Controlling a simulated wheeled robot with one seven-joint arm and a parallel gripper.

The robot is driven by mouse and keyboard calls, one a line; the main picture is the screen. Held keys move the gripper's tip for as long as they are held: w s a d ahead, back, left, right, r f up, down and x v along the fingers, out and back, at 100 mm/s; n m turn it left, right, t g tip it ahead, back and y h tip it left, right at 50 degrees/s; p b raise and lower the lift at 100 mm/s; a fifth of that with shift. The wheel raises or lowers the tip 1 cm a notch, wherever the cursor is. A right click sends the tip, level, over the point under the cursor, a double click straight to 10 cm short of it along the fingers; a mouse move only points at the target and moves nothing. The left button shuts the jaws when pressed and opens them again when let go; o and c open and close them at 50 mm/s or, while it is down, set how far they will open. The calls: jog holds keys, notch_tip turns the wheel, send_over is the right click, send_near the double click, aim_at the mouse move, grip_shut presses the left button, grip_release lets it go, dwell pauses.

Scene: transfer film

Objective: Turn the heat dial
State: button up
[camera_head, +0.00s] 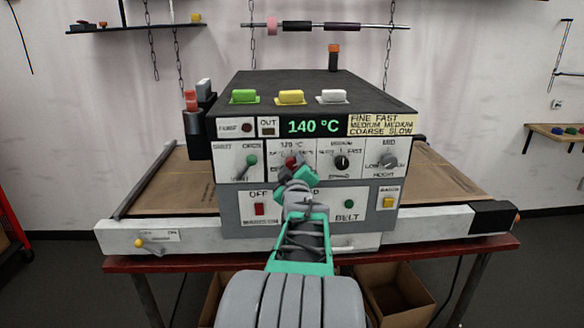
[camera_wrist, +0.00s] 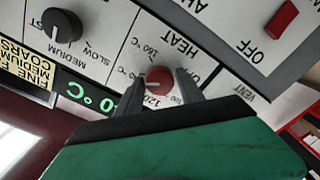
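The heat dial is a red round knob (camera_head: 291,161) on the dryer's white front panel, under the green "140 °C" display (camera_head: 314,127). In the wrist view the panel appears turned over, and the red knob (camera_wrist: 157,82) sits among printed temperature marks below the word HEAT. My gripper (camera_head: 293,174) is in front of this dial and partly hides it and its marks in the head view. In the wrist view my gripper's grey fingers (camera_wrist: 158,84) stand on either side of the knob, with narrow gaps showing. I cannot tell how deep they reach.
A black dial (camera_head: 341,162) and a grey dial (camera_head: 388,160) sit to the right, a green-tipped lever (camera_head: 251,161) to the left. Below are a red OFF switch (camera_head: 259,209) and a yellow button (camera_head: 388,202). A brown conveyor belt (camera_head: 445,187) runs out at both sides.

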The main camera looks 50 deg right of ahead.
grip_shut()
jog(key=shift+f+b, duration=0.1)
jog(key=shift+b, duration=0.35)
jog(key=shift+f+m+b, duration=0.1)
jog(key=shift+m+b, duration=0.6)
jog(key=shift+b, duration=0.05)
jog(key=m+b, duration=0.3)
jog(key=b, duration=0.1)
jog(key=shift+f, duration=0.1)
jog(key=m+b, duration=0.3)
jog(key=shift+m+b, duration=0.35)
jog(key=shift+m, duration=0.05)
jog(key=shift+s+d+r+m+b, duration=0.1)
jog(key=shift+r+m+b, duration=0.05)
jog(key=shift+m+b, duration=0.65)
jog(key=shift+r+m+b, duration=0.1)
jog(key=shift+m+b, duration=0.45)
jog(key=shift+m, duration=0.45)
